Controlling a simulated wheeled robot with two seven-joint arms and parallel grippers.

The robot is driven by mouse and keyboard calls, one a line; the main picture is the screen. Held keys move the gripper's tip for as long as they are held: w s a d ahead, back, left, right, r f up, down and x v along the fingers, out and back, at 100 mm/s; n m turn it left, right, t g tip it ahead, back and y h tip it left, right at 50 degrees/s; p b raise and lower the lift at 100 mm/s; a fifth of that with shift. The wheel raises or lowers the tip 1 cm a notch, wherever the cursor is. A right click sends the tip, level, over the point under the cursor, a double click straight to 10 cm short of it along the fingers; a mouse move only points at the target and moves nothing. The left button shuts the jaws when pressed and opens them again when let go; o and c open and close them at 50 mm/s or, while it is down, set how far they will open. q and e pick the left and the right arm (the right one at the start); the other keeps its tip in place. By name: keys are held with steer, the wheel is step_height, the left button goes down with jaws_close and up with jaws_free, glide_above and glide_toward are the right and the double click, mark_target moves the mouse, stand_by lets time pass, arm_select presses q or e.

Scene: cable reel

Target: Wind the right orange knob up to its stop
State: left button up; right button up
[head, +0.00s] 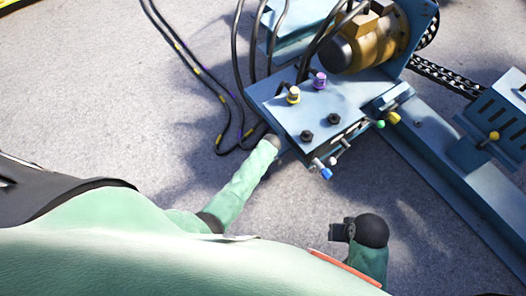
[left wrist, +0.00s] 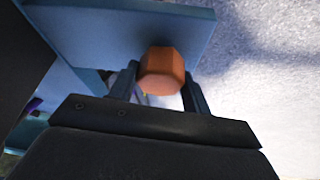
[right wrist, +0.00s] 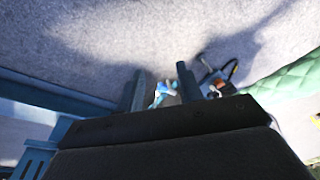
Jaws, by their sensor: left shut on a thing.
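An orange faceted knob (left wrist: 162,72) sits below the edge of a blue plate (left wrist: 130,25) in the left wrist view. My left gripper (left wrist: 160,82) is shut on this knob, one dark finger on each side. In the head view my left arm (head: 243,185) reaches the near left side of the blue machine block (head: 315,110); the knob and left fingers are hidden there. I cannot tell from the pictures whether it is the right knob. My right gripper (right wrist: 162,88) has its fingers apart and is empty; in the head view it (head: 340,232) is over bare floor.
The block carries yellow (head: 293,95) and purple (head: 319,80) fittings and small blue and green knobs on its right side. Black cables (head: 225,110) lie to the left. A long blue rail (head: 455,185) runs down the right. Floor between is clear.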

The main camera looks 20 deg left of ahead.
arm_select(q)
steer(key=shift+w+n, duration=0.1)
steer(key=shift+n, duration=0.5)
steer(key=shift+n+g, duration=0.3)
steer(key=shift+r, duration=0.1)
arm_select(e)
steer(key=r, duration=0.1)
steer(key=s+r, duration=0.1)
steer(key=r, duration=0.1)
steer(key=shift+s+d+r, duration=0.1)
steer(key=shift+s+r, duration=0.05)
steer(key=shift+s, duration=0.1)
steer(key=shift+w, duration=0.15)
arm_select(q)
steer(key=o, duration=1)
steer(key=shift+c, duration=0.2)
arm_select(e)
steer(key=shift+w, duration=0.1)
arm_select(q)
steer(key=shift+b, duration=0.3)
